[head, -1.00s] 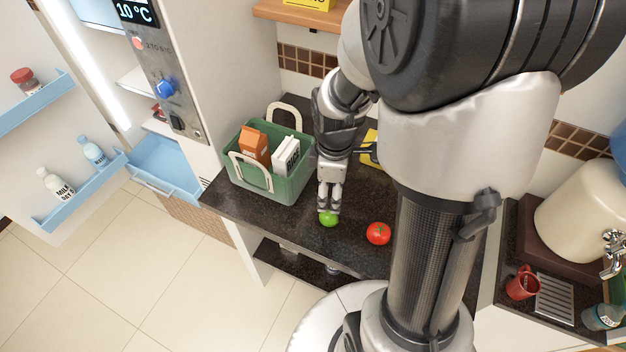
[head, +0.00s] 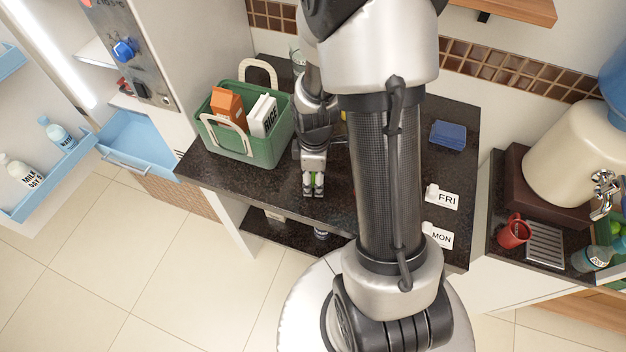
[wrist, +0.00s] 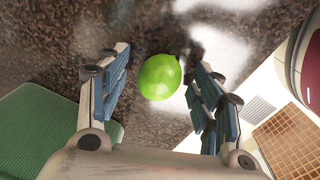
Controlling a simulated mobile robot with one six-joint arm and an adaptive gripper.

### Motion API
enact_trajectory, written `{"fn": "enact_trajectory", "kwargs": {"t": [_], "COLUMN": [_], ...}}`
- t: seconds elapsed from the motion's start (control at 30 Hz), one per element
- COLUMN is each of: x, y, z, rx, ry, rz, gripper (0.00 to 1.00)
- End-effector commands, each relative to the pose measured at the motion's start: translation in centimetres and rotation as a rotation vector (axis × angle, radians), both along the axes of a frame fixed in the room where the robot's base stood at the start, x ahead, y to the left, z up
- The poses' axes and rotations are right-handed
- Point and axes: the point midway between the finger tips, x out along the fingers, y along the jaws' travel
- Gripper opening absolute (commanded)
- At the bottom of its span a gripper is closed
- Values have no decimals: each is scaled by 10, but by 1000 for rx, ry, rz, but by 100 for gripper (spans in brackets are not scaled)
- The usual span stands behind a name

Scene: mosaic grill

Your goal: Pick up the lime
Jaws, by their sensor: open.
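The lime (wrist: 160,77) is bright green and lies on the dark speckled counter in the wrist view. It sits between the two open fingers of my gripper (wrist: 158,88), nearer the left finger, with a gap on both sides. In the head view my gripper (head: 313,190) points down over the counter near its front edge. Only a small green patch of the lime (head: 313,181) shows there between the fingers; the rest is hidden.
A green basket (head: 237,150) with an orange carton (head: 227,105) and a white rice box (head: 262,116) stands left of my gripper. A blue item (head: 448,134) and label cards (head: 441,197) lie to the right. The counter's front edge (head: 290,219) is close.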

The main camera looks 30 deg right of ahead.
Motion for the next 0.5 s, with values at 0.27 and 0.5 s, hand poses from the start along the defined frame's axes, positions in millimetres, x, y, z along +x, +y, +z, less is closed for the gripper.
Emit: {"fn": "enact_trajectory", "kwargs": {"t": [0.27,0.5], "x": [1,1], "y": [0,0], "z": [-2,-2], "rx": [0,0], "ry": [-2,-2], "rz": [0,0], "gripper": [57,41]}}
